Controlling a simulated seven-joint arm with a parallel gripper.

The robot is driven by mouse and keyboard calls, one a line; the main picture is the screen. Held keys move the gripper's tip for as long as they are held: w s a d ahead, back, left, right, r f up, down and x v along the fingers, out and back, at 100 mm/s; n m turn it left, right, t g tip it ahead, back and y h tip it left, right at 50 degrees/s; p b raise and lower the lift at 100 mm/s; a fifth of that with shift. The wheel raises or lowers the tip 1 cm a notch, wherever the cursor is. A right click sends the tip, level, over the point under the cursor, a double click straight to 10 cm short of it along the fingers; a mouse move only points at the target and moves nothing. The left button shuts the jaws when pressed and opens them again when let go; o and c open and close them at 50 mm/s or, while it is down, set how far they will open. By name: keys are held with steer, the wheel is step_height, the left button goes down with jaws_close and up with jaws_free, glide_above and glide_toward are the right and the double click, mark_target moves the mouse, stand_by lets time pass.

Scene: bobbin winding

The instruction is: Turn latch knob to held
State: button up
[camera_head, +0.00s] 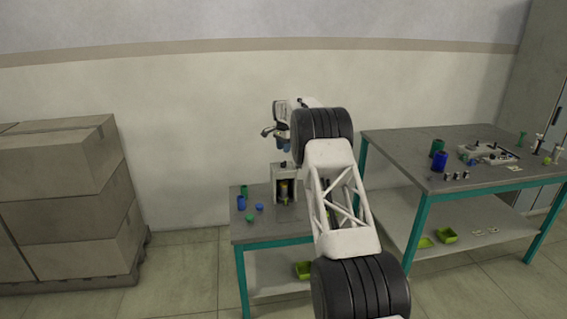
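A small grey winding machine (276,186) stands on the small left table, with a dark and yellow part (284,189) in its open front. A tiny dark piece shows near its top, but I cannot tell whether it is the latch knob. The knob's position cannot be read. My gripper (268,132) is above the machine, clear of it, against the wall. It is small in view, and the gap between its fingers cannot be made out. My arm hides the right part of the small table.
A green spool (244,190), blue spool (240,203) and small caps (250,217) sit left of the machine. The right workbench (400,150) holds spools (439,161) and a grey fixture (492,154). Stacked cartons (75,200) stand left.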

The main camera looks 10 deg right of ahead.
mark_target(283, 164)
steer(key=shift+f, duration=0.1)
steer(key=shift+f, duration=3.8)
jaws_close()
